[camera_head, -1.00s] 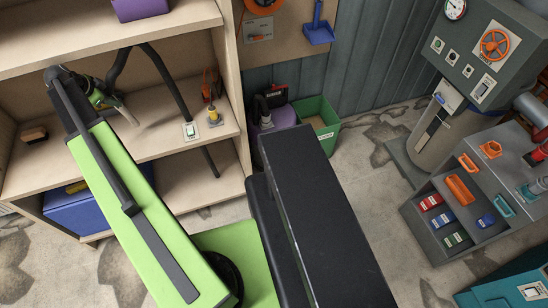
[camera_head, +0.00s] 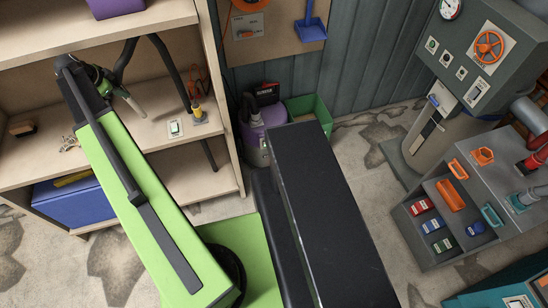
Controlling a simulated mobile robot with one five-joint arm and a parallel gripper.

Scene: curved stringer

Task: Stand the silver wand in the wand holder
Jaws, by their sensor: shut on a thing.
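My green and black arm reaches from the bottom to the upper left, over the shelf unit. My gripper (camera_head: 116,88) shows only in part beyond the black wrist, above the middle shelf board. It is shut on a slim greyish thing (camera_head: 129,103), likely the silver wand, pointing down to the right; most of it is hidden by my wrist. I cannot make out the wand holder for sure.
The shelf unit (camera_head: 225,178) also holds a white switch plate (camera_head: 175,128), a brown block (camera_head: 22,128) and a blue box (camera_head: 72,203). A purple canister (camera_head: 257,135) and green bin (camera_head: 311,110) stand right of it. A grey cabinet (camera_head: 480,165) is at far right.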

